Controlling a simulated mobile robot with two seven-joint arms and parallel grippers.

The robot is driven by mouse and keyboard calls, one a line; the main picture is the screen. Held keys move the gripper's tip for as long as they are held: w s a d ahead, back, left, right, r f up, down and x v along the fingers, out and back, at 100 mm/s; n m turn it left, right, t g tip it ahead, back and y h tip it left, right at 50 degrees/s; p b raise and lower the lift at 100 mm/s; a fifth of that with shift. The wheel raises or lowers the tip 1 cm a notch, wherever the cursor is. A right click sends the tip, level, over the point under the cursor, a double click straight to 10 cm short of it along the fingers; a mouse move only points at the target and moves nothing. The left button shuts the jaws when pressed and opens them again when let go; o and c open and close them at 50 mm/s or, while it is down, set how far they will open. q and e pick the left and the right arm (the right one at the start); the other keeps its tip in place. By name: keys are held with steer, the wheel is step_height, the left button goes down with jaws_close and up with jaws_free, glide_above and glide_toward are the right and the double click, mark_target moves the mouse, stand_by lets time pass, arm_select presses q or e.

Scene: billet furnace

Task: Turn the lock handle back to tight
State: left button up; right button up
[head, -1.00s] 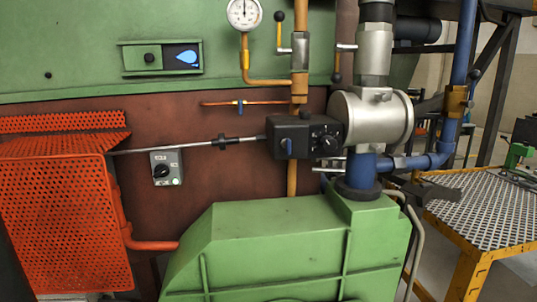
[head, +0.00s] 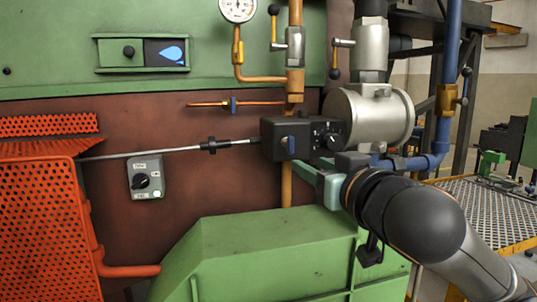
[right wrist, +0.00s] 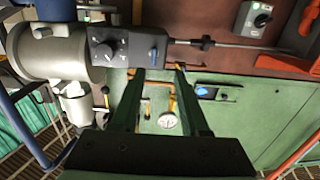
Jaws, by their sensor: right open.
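A black box (head: 275,137) sits on the rod line beside the grey valve body. A small blue handle (head: 290,143) stands upright on its front, left of a black knob (head: 331,140). In the right wrist view, turned upside down, the blue handle (right wrist: 153,55) shows just beyond my fingertips. My right gripper (head: 312,172) is open and empty, below and in front of the box. In the right wrist view its two green fingers (right wrist: 160,71) stand apart, with the handle roughly in line with the gap. I cannot tell any contact. My left gripper is not in view.
The grey cylindrical valve body (head: 370,114) is right of the box. A thin rod (head: 150,152) runs left to an orange mesh guard (head: 40,215). A green housing (head: 265,245) lies below. A grey switch box (head: 146,178) is on the brown wall.

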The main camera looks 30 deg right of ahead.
mark_target(293, 145)
steer(key=shift+m+h, duration=0.3)
steer(key=p+x, duration=0.2)
steer(key=x, duration=0.1)
steer(key=r+p+x, duration=0.1)
steer(key=p+x, duration=0.5)
steer(key=x, duration=0.1)
steer(key=shift+d+r, duration=0.3)
steer(key=shift+d, duration=0.05)
steer(key=shift+x, duration=0.8)
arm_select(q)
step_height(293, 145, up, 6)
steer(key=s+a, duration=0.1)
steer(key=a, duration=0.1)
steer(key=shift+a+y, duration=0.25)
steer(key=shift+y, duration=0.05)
arm_select(e)
jaws_close()
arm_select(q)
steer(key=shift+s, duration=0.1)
arm_select(e)
steer(key=shift+f, duration=0.1)
